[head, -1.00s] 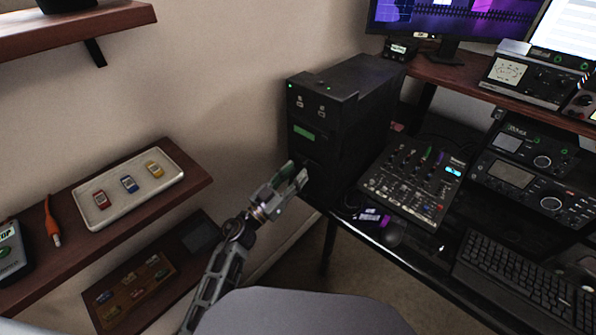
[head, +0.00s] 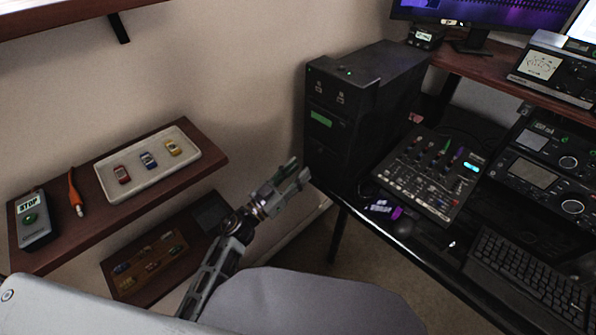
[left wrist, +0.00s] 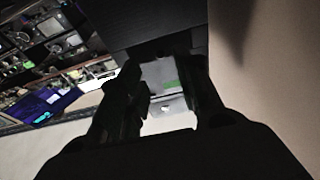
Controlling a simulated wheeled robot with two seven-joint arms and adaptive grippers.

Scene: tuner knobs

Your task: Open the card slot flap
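The black tower unit (head: 370,105) stands at the left end of the desk, with a small green display (head: 321,119) on its front. I cannot clearly make out the card slot flap on this dark front. My left gripper (head: 297,173) is just left of the tower's lower front, with its two fingers apart and nothing visible held. My right gripper is not in view.
A wall shelf at left (head: 90,230) holds a white tray (head: 110,192) of small coloured items, an orange tool (head: 75,193) and a STOP box (head: 32,220). A mixer (head: 432,178) and keyboard (head: 520,275) are on the desk. Open floor lies below the gripper.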

